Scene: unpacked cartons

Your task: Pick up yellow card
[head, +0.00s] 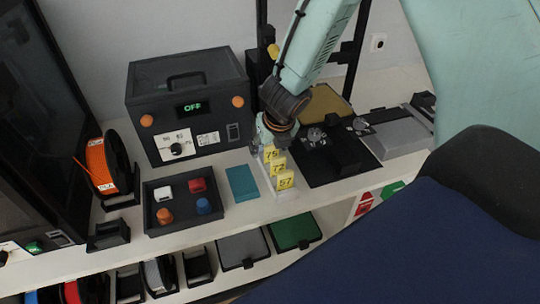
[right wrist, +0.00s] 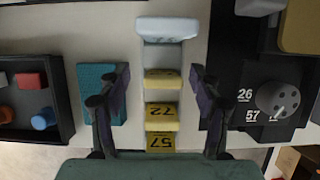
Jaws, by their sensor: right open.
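Yellow cards marked 75, 72 and 57 stand in a row in a pale holder. In the head view these are the rear yellow card (head: 271,153), the middle card (head: 278,170) and the front card (head: 286,183). My right gripper (head: 266,140) is at the back end of the row. In the right wrist view my right gripper (right wrist: 160,108) is open, with one finger on each side of the row; the middle card (right wrist: 161,112) shows between the fingers. The pale holder (right wrist: 166,30) extends beyond the cards. My left gripper is not in view.
A teal pad (head: 242,183) lies left of the cards, beside a dark tray (head: 152,222) with coloured pieces. A black panel with dials (head: 335,160) is close on the right. A dark box reading OFF (head: 190,110) stands behind.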

